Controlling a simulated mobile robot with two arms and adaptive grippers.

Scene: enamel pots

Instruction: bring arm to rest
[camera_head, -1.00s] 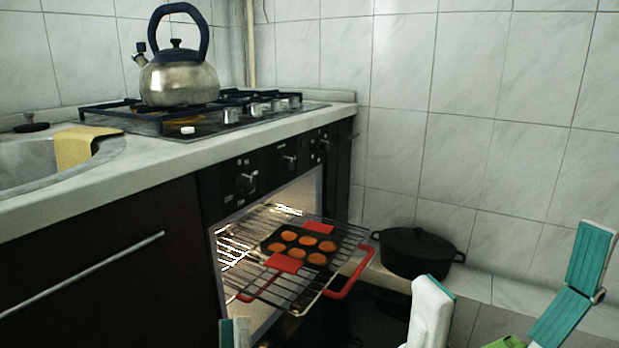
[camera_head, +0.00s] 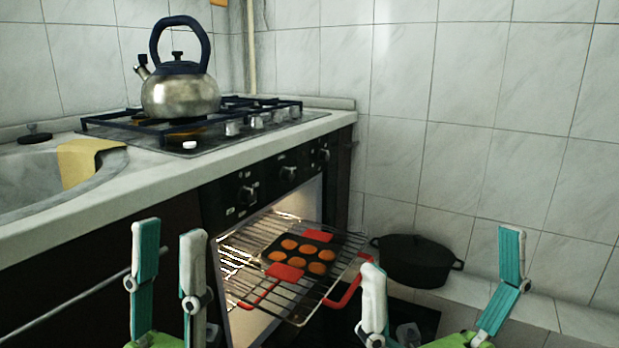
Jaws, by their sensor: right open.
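My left gripper (camera_head: 170,245) is at the lower left, in front of the dark cabinet front. My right gripper (camera_head: 442,250) is at the lower right, fingers wide apart and empty, in front of the floor and the black pot. Neither gripper touches anything that I can see. The arms behind both grippers are mostly below the picture's edge.
A dark muffin pan (camera_head: 303,254) with red grips and several orange muffins sits on the pulled-out oven rack (camera_head: 250,262). A black lidded pot (camera_head: 417,262) stands by the tiled wall. A kettle (camera_head: 180,92) is on the hob. A yellow cloth (camera_head: 84,160) hangs at the sink.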

